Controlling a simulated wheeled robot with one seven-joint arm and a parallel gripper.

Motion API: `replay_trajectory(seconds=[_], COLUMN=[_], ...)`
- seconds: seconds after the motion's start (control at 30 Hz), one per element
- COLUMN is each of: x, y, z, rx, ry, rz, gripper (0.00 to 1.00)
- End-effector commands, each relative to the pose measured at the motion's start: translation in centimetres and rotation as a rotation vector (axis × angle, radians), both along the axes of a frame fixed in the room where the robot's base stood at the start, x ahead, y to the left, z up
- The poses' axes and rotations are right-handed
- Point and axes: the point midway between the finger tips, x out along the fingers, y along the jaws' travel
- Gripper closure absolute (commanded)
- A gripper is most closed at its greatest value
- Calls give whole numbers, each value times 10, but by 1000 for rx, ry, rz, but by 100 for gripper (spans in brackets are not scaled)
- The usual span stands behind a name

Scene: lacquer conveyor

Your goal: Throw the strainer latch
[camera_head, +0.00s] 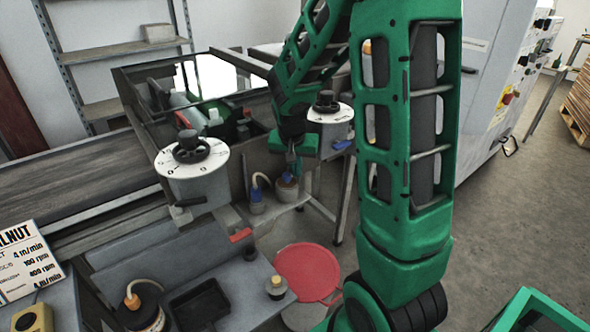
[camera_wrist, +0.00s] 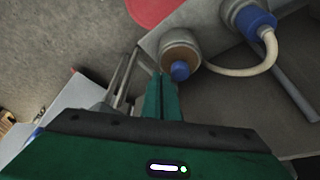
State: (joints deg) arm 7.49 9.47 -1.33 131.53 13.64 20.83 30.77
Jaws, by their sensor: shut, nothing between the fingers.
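My gripper (camera_head: 293,166) reaches down beside the shelf at the machine's near side. In the wrist view its green fingers (camera_wrist: 165,78) are together and empty. A tan canister (camera_head: 286,192) with a blue top stands on the shelf just below the fingers. In the wrist view this canister (camera_wrist: 181,44) and its blue knob (camera_wrist: 180,70) are just past the fingertips; I cannot tell whether they touch. A pale hose (camera_wrist: 243,70) runs from it to a blue fitting (camera_wrist: 250,20). No part can be clearly told as the strainer latch.
Two white dials (camera_head: 192,172) (camera_head: 330,114) with dark handwheels flank the gripper. A blue lever (camera_head: 342,145) is under the right dial, and a red one (camera_head: 240,235) is lower left. A red round lid (camera_head: 307,273) lies below. Open floor (camera_head: 490,220) is right.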

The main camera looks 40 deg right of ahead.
Motion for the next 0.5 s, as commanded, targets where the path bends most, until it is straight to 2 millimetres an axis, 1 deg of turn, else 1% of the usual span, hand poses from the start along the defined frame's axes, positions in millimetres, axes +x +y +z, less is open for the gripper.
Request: replay_trajectory(seconds=[0.03,0.17,0.27,0.37,0.43,0.47,0.5], x=[7,9,9,7,4,4,3], y=[-4,1,1,-5,-13,-11,-3], z=[5,5,5,6,6,6,6], rx=[-11,-10,-9,-9,-9,-9,-10], ry=[-21,-21,-22,-22,-22,-22,-22], rz=[-6,-3,-3,-3,-3,0,2], gripper=[100,100,100,100,100,100,100])
